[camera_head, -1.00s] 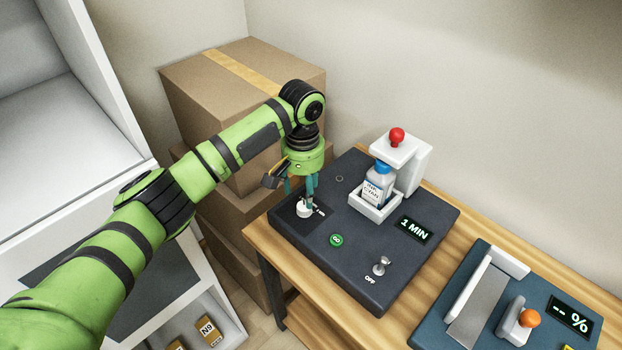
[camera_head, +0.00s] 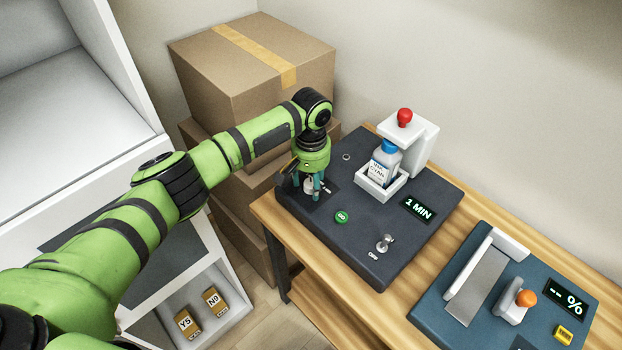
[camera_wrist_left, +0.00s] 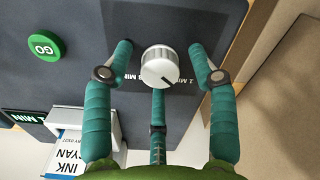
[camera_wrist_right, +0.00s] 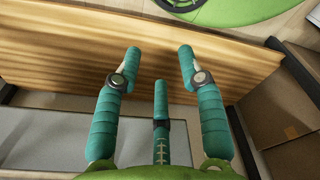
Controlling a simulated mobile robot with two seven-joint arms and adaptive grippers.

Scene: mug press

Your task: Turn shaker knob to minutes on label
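The shaker is a dark box (camera_head: 385,250) with a green-lit display (camera_head: 418,208) reading "1 MIN". Its white ridged knob (camera_wrist_left: 160,66) has a dark pointer line aimed to the lower right in the left wrist view; print beside it ends in "MIN" and is partly hidden. My left gripper (camera_head: 312,188) is over the knob, its fingers open on either side, with visible gaps; it also shows in the left wrist view (camera_wrist_left: 163,60). My right gripper (camera_wrist_right: 160,60) is open and empty.
A green GO button (camera_head: 342,217) and a metal toggle (camera_head: 385,242) marked OFF are on the box. A red-knobbed white clamp (camera_head: 420,135) stands behind the bottle. A blue device (camera_head: 455,320) with a "-- %" display is at right. Stacked cartons (camera_head: 250,85) stand behind my left arm.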

